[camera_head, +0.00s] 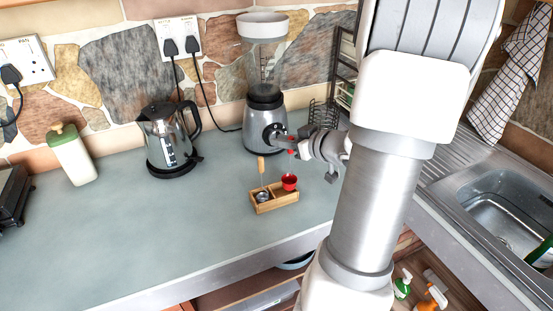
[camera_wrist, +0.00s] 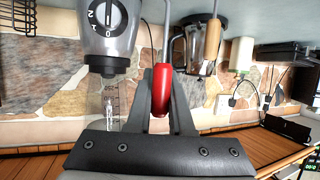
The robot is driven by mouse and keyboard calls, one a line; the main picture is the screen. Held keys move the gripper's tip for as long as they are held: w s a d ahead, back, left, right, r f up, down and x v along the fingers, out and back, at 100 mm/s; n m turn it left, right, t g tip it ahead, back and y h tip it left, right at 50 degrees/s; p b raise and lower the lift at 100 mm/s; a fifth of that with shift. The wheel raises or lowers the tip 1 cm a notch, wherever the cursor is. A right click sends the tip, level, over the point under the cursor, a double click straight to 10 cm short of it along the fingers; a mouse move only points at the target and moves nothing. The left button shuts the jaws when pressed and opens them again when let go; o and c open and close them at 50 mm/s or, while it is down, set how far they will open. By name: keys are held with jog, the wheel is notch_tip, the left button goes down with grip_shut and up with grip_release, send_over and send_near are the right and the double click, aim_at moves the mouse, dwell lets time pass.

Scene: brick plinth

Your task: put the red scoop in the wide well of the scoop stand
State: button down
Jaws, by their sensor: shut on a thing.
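The red scoop has a red handle, seen in the wrist view (camera_wrist: 162,90), and a red bowl (camera_head: 289,182). My gripper (camera_head: 294,143) is shut on the handle, and a thin stem runs from it. The wooden scoop stand (camera_head: 276,207) is on the counter, below my gripper. The red bowl is in or just over the stand's right, seemingly wider well; I cannot tell whether it touches the bottom. A metal scoop with a wooden handle (camera_head: 261,165) stands upright in the left well. That handle also shows in the wrist view (camera_wrist: 212,45).
A blender (camera_head: 264,125) stands behind the stand, close to my gripper. A kettle (camera_head: 168,140) and a white canister (camera_head: 72,155) are farther left. A wire rack (camera_head: 322,113) is behind my wrist, and a sink (camera_head: 505,200) is at the right. The counter left of the stand is clear.

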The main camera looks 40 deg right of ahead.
notch_tip(320, 180, down, 6)
jog(key=w+b, duration=0.1)
jog(key=w, duration=0.1)
jog(key=shift+w+r, duration=0.25)
jog(key=shift+w, duration=0.05)
jog(key=shift+f, duration=0.15)
jog(key=c, duration=0.8)
grip_release()
jog(key=a+p+v, duration=0.1)
jog(key=v, duration=1.1)
jog(key=shift+d, duration=0.4)
